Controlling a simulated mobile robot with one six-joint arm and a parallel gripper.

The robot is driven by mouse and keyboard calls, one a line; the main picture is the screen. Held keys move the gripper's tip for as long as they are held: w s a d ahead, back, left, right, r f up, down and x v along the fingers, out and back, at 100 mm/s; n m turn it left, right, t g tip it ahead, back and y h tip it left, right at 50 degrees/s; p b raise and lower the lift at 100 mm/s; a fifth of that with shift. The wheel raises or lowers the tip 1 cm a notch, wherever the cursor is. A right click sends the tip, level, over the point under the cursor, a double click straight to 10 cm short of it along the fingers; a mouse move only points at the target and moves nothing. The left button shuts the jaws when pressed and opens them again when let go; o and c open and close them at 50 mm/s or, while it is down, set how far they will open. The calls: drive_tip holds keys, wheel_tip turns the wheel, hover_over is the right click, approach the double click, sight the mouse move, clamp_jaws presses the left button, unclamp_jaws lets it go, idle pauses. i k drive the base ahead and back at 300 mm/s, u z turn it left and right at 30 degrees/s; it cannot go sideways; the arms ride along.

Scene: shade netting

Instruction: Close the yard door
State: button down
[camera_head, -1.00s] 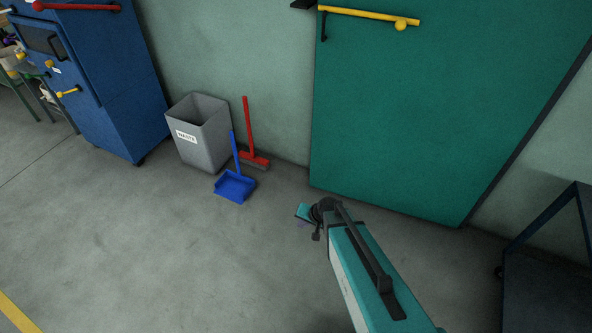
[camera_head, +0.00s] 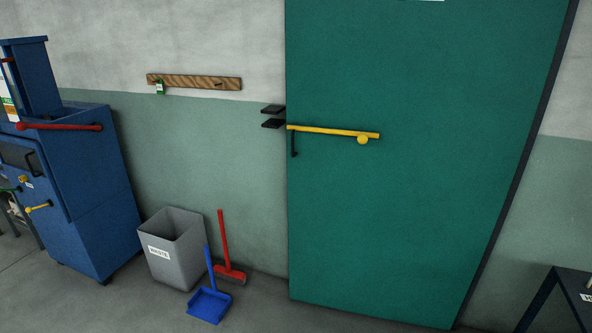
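The yard door (camera_head: 420,220) is a large green panel in the middle and right of the head view. A yellow bar (camera_head: 333,131) with a round yellow knob (camera_head: 362,139) lies across its left part, nearly level. A small black handle (camera_head: 294,144) hangs by the bar's left end. Two black brackets (camera_head: 273,115) sit on the wall just left of the door; the bar does not reach between them. The door's lower left corner seems to stand slightly out from the wall line, so it looks a little ajar. My gripper is not in view.
A grey waste bin (camera_head: 172,250), a red broom (camera_head: 224,250) and a blue dustpan (camera_head: 209,303) stand on the floor left of the door. A blue cabinet (camera_head: 80,200) is farther left. A dark table (camera_head: 565,290) is at the lower right. A wooden rack (camera_head: 195,82) hangs on the wall.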

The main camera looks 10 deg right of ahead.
sight(398, 224)
drive_tip(key=z, duration=0.05)
drive_tip(key=k, duration=0.65)
drive_tip(key=u, duration=0.35)
drive_tip(key=i, duration=0.4)
drive_tip(key=u, duration=0.6)
drive_tip(key=i, duration=0.95)
drive_tip(key=u, duration=0.05)
